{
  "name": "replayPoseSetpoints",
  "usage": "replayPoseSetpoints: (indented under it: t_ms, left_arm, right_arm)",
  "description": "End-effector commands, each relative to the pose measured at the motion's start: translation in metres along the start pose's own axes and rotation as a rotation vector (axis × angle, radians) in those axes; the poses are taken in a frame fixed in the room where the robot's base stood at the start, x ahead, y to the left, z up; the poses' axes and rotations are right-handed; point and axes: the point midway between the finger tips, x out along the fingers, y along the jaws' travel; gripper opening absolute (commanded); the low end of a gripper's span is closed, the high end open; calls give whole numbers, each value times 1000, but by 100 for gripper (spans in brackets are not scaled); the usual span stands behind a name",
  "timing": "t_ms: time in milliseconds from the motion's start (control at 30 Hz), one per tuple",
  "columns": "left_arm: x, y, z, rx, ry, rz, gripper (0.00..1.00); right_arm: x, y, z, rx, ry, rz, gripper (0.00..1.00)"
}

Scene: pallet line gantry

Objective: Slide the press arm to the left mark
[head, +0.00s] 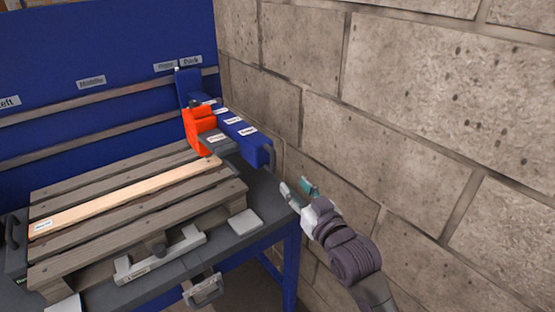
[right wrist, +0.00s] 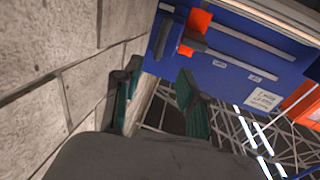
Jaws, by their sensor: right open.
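The press arm (head: 240,127) is a blue beam with small labels and an orange head (head: 199,128). It stands at the right end of the rails on the blue back panel (head: 60,45), below the right-hand plates. The left mark (head: 9,102) is a small plate at the panel's far left, cut by the picture edge. A "Middle" plate (head: 91,83) lies between. My right gripper (head: 296,188) is open and empty, to the right of the beam's front end and apart from it. Its two fingers also show in the right wrist view (right wrist: 158,102). My left gripper is out of view.
A wooden pallet (head: 75,255) with one lighter board (head: 130,196) lies on the dark table, left of the press arm. A light grey bracket (head: 160,256) sits at its front. A block wall (head: 430,110) stands close on the right of my right gripper.

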Motion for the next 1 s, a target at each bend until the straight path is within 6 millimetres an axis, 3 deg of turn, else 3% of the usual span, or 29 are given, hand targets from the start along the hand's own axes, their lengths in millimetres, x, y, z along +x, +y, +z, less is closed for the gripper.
replayPoseSetpoints:
  t_ms: [533, 733, 1000]
  left_arm:
    - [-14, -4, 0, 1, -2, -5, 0]
    - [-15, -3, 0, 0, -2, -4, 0]
    - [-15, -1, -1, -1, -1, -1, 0]
  right_arm:
    - [107, 0, 0, 0, -2, 1, 41]
    - [125, 0, 1, 1, -1, 1, 41]
    - [128, 0, 1, 0, -2, 1, 41]
